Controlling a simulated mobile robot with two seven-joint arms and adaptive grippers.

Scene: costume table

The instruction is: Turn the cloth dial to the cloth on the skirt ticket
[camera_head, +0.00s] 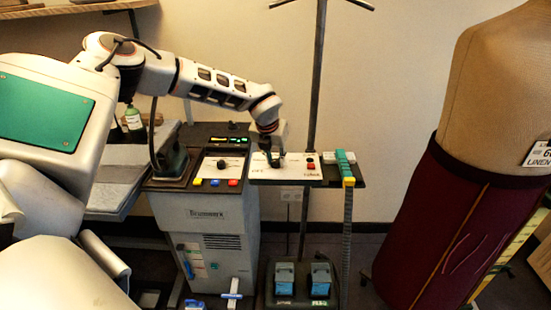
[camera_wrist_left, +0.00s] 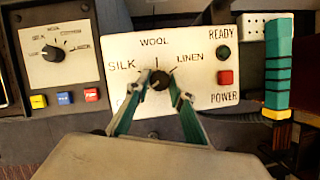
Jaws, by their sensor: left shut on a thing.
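The cloth dial (camera_wrist_left: 160,81) is a dark round knob on a white panel (camera_wrist_left: 116,72), with SILK at left, WOOL at top and LINEN at right. A fourth label at lower left is mostly covered by a finger. I cannot tell where the knob's pointer aims. My left gripper (camera_wrist_left: 161,90) is shut on the dial, one teal finger on each side; it also shows in the head view (camera_head: 276,160), hiding the dial. The skirt ticket (camera_head: 539,154), reading LINEN, is on the maroon skirt (camera_head: 445,225) at right. My right gripper is not in view.
A second dial (camera_wrist_left: 53,53) sits left of the panel, above yellow, blue and red buttons. A dark green light (camera_wrist_left: 223,52) and red power button (camera_wrist_left: 225,78) are to the right. A teal-banded thing (camera_wrist_left: 278,60) stands beyond them. A metal pole (camera_head: 316,90) rises behind.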

